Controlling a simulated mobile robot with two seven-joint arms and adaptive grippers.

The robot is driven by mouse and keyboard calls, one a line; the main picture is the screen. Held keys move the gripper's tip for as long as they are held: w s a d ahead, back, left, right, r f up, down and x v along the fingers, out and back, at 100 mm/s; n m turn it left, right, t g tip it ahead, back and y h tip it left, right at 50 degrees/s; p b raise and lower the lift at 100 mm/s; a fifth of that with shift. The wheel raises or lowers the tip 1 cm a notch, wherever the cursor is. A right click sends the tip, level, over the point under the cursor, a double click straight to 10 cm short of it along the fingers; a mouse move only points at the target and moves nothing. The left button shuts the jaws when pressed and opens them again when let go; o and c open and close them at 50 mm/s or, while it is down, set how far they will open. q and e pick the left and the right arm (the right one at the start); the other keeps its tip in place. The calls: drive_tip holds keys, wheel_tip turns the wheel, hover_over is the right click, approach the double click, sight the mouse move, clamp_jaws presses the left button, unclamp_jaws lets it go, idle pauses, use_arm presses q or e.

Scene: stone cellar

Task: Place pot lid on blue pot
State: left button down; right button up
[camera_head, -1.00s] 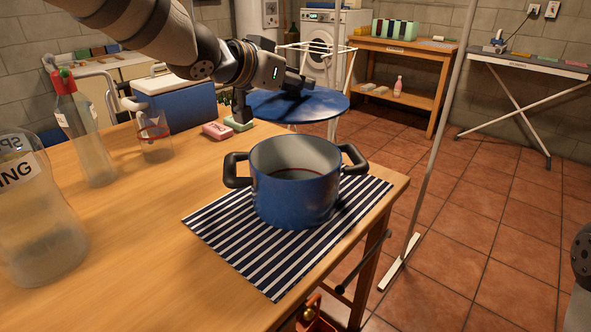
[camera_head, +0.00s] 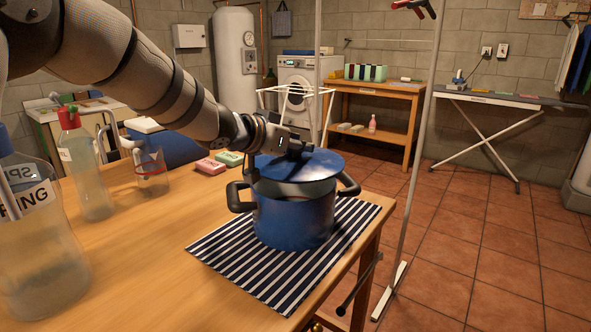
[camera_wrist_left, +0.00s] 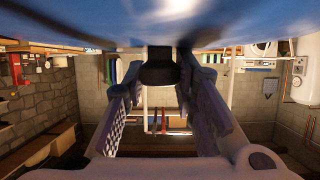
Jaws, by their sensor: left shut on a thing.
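The blue pot (camera_head: 293,218) stands upright on a striped mat (camera_head: 240,265), its two dark handles out to the sides. My left gripper (camera_head: 296,150) is shut on the knob of the blue pot lid (camera_head: 318,166). The lid is over the back part of the pot opening, and a strip of the inside shows below its front edge. I cannot tell whether it touches the rim. In the left wrist view the dark knob (camera_wrist_left: 160,68) sits between the fingers, against the blue lid (camera_wrist_left: 80,22). My right gripper is not in view.
The wooden table (camera_head: 150,270) also bears a large clear bottle (camera_head: 40,255), a red-topped bottle (camera_head: 88,180), a clear jug (camera_head: 151,175), and pink (camera_head: 209,166) and green (camera_head: 230,158) blocks. A thin metal pole (camera_head: 412,190) stands right of the table.

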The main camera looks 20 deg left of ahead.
sight(286, 163)
use_arm(q)
drive_tip(key=f, duration=0.1)
drive_tip(key=w+f, duration=0.1)
drive_tip(key=f, duration=0.1)
drive_tip(key=a+f, duration=0.1)
drive_tip(key=f, duration=0.1)
drive_tip(key=shift+w+a+f+b, duration=0.1)
drive_tip(key=shift+w+f+b, duration=0.15)
drive_tip(key=shift+b, duration=0.15)
drive_tip(key=shift+r, duration=0.15)
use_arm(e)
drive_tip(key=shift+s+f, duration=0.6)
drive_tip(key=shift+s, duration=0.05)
use_arm(q)
drive_tip(key=c, duration=1.3)
unclamp_jaws()
